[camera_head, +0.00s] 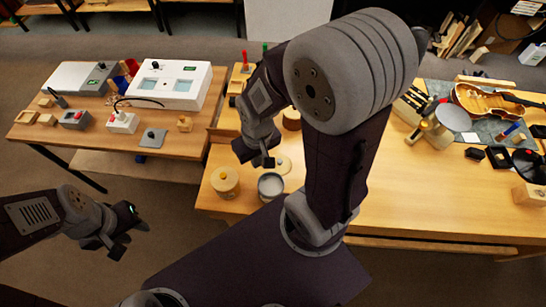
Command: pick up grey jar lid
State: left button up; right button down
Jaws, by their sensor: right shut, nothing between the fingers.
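My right gripper (262,161) is shut and empty, pointing down over the left part of the front bench. Just below it stands a round grey jar (272,190) with a pale grey top; I cannot tell if that top is a lid or the open inside. Beside the jar, partly behind the gripper, lies a flat cream disc (284,162) with a small dark knob. My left gripper (131,238) is open and empty over the floor, away from the bench.
My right arm hides the bench's middle. A violin (490,101), a round lamp-like disc on a stand (453,117) and small dark boxes stand at the right. A second bench (100,139) at left holds white devices. The front bench's right foreground (430,200) is clear.

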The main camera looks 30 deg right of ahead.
aim_at(283, 164)
jog(key=z, duration=1.3)
